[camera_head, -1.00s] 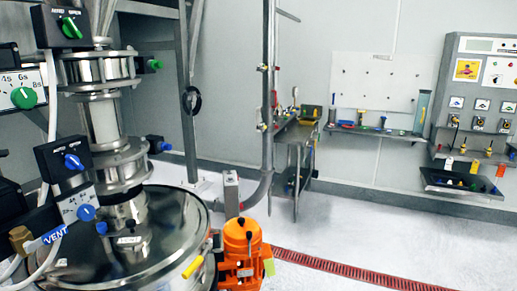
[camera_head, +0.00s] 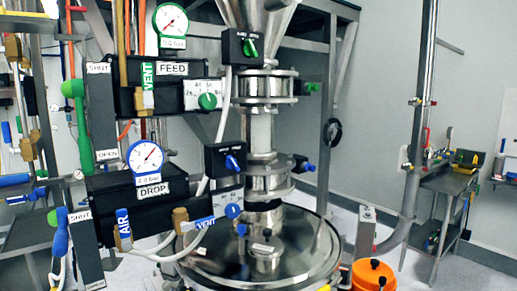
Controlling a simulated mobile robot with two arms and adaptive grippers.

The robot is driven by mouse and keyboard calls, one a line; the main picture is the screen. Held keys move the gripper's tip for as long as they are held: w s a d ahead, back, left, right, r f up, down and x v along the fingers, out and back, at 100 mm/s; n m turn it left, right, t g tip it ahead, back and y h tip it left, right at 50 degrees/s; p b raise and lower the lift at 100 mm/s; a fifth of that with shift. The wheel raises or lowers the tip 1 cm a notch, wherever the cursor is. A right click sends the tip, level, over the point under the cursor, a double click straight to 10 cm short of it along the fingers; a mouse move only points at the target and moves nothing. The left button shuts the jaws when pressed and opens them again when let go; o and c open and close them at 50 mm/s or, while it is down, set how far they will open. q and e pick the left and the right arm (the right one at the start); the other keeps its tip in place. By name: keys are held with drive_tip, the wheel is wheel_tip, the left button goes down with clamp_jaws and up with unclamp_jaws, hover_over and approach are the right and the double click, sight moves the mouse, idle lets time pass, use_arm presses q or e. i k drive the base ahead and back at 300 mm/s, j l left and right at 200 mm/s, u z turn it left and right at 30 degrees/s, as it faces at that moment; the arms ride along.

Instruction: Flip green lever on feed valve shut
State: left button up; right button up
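The green lever (camera_head: 80,125) is at the left, beside a dark plate (camera_head: 101,105) marked SHUT at the top and OPEN at the bottom. It stands almost upright, with a round green knob at its upper end and its lower end near the OPEN label. I cannot tell which end is its pivot. The black feed valve box (camera_head: 160,96) with the FEED label is just right of the plate. A green-rimmed gauge (camera_head: 171,20) sits above it. Neither gripper is in view, and nothing touches the lever.
Below is the black DROP box (camera_head: 140,205) with a blue-rimmed gauge (camera_head: 146,158) and a blue lever (camera_head: 60,235). The steel sifter column and round lid (camera_head: 200,262) stand to the right. Hoses and pipes crowd the left. A bench (camera_head: 455,182) is at far right.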

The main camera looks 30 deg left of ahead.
sight(73, 88)
drive_tip(key=u, duration=1.95)
drive_tip(key=i+j+z, duration=0.1)
drive_tip(key=i+j, duration=0.25)
drive_tip(key=i+j+z, duration=0.1)
drive_tip(key=i+j, duration=0.25)
drive_tip(key=j, duration=0.2)
drive_tip(key=i+j+z, duration=0.1)
drive_tip(key=i+j, duration=0.25)
drive_tip(key=j, duration=0.15)
drive_tip(key=l, duration=0.35)
drive_tip(key=k+l, duration=0.1)
drive_tip(key=l, duration=0.3)
